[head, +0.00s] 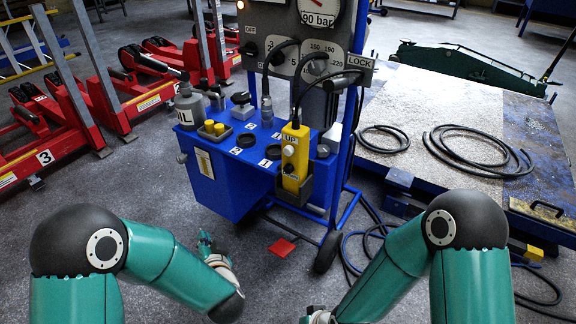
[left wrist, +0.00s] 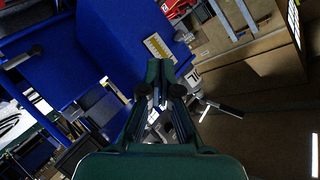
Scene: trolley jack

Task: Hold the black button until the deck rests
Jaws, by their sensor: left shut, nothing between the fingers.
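A yellow pendant (head: 296,150) marked "UP" stands upright in a holder at the right front of the blue trolley (head: 225,185). The deck (head: 470,110), a wide grey platform, is at the right. My left gripper (head: 206,243) is below and left of the pendant, in front of the trolley, apart from both. In the left wrist view its fingers (left wrist: 160,90) are together and empty, with blue trolley panels beyond. My right gripper (head: 318,317) barely shows at the bottom edge.
Black hoses (head: 480,150) lie on the deck. A blue hose (head: 375,240) loops across the floor. Red jacks (head: 150,90) stand at the left. A red plate (head: 282,247) lies below the trolley. Grey bottle (head: 188,105) and small parts crowd the trolley top.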

